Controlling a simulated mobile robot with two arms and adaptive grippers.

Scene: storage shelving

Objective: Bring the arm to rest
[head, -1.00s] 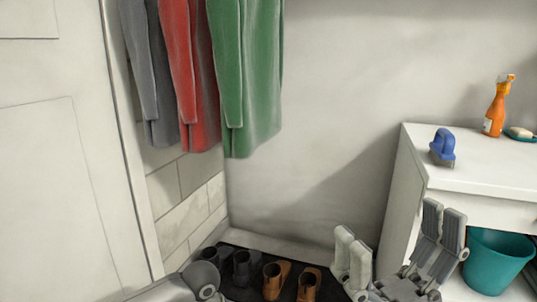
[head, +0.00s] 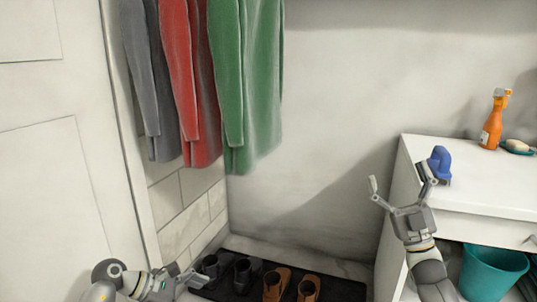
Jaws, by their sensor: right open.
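My left gripper (head: 155,276) is low at the lower left, near the shoes, partly cut off by the frame. Its finger state is unclear, and I see no object in it.
The white cabinet (head: 480,190) carries an orange spray bottle (head: 491,125) and a soap dish (head: 518,148). A teal bucket (head: 492,273) stands beneath. Grey, red and green coats (head: 255,90) hang at upper left. Dark and brown shoes (head: 275,282) sit on a dark mat (head: 343,290).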

